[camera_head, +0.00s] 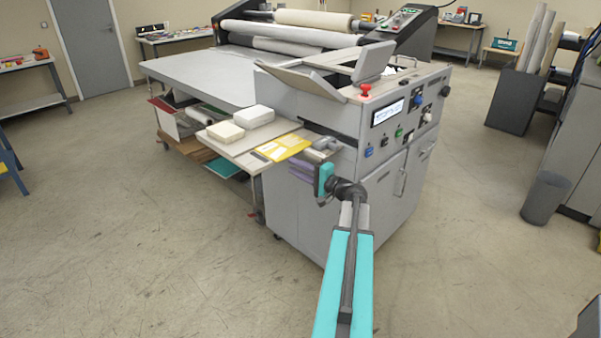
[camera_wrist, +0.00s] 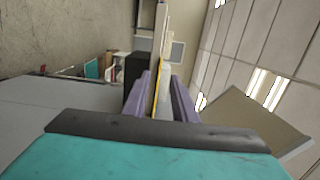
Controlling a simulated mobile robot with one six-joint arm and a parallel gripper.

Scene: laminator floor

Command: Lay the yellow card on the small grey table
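The yellow card (camera_head: 284,148) lies flat at the near right corner of a small pale table (camera_head: 243,145) beside the grey machine. It has white and dark printed patches. My gripper (camera_head: 312,167) is at that corner, close to the card's near end. In the wrist view the purple fingers of my gripper (camera_wrist: 160,100) stand apart, one on each side of the card (camera_wrist: 160,72), which shows edge-on as a thin yellow strip. A gap shows beside the strip, so the fingers look open. Any contact there is too small to make out.
The grey machine (camera_head: 305,190) with a control panel (camera_head: 388,112) stands close to the right of my gripper. A large grey table (camera_head: 205,77) lies behind.

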